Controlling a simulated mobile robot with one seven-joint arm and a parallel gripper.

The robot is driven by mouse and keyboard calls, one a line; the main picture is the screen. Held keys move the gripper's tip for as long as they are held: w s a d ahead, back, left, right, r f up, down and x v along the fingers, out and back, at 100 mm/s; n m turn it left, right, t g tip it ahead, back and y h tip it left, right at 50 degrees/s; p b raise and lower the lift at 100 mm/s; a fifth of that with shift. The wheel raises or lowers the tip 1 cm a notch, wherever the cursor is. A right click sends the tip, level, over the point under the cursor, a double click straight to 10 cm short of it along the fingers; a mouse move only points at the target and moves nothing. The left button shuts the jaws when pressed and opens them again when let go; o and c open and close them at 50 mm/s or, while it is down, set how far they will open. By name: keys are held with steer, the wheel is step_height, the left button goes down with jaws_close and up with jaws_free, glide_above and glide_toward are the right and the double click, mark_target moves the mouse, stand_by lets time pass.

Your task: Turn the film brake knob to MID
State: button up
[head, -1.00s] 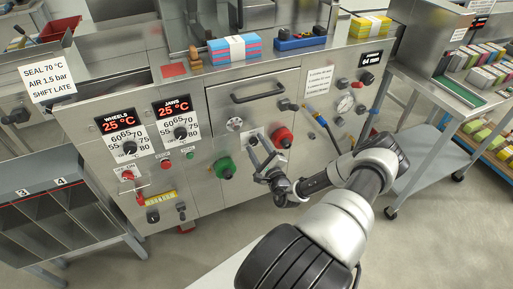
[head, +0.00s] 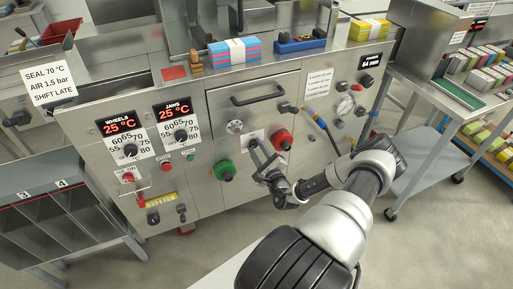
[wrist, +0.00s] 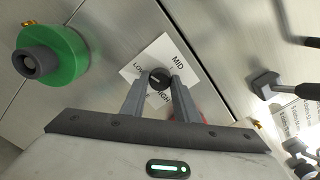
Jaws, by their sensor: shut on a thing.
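The film brake knob (wrist: 158,78) is a small dark round knob on a white label plate (wrist: 143,59) marked LOW, MID and HIGH. In the wrist view both fingertips of my gripper (wrist: 159,82) lie against its sides, and my gripper is shut on it. The fingers cover part of the plate near HIGH. A small light mark shows on the knob face, but I cannot tell for sure which word it points at. In the head view my gripper (head: 257,150) reaches the steel machine front below the drawer handle, and its fingers mostly hide the knob.
A green knob (head: 225,170) sits to the left of my gripper and a red knob (head: 282,139) close to its right. The drawer handle (head: 257,96) is above. Two dials (head: 131,150) (head: 181,136) are further left. The floor in front is open.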

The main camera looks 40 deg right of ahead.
steer(key=m+p, duration=0.1)
steer(key=m, duration=0.2)
steer(key=m+p, duration=0.1)
steer(key=m, duration=0.9)
steer(key=shift+p, duration=0.35)
steer(key=m, duration=0.4)
steer(key=shift+f, duration=0.1)
steer(key=m, duration=0.4)
steer(key=shift+a, duration=0.1)
steer(key=o, duration=1.1)
steer(key=shift+c, duration=0.2)
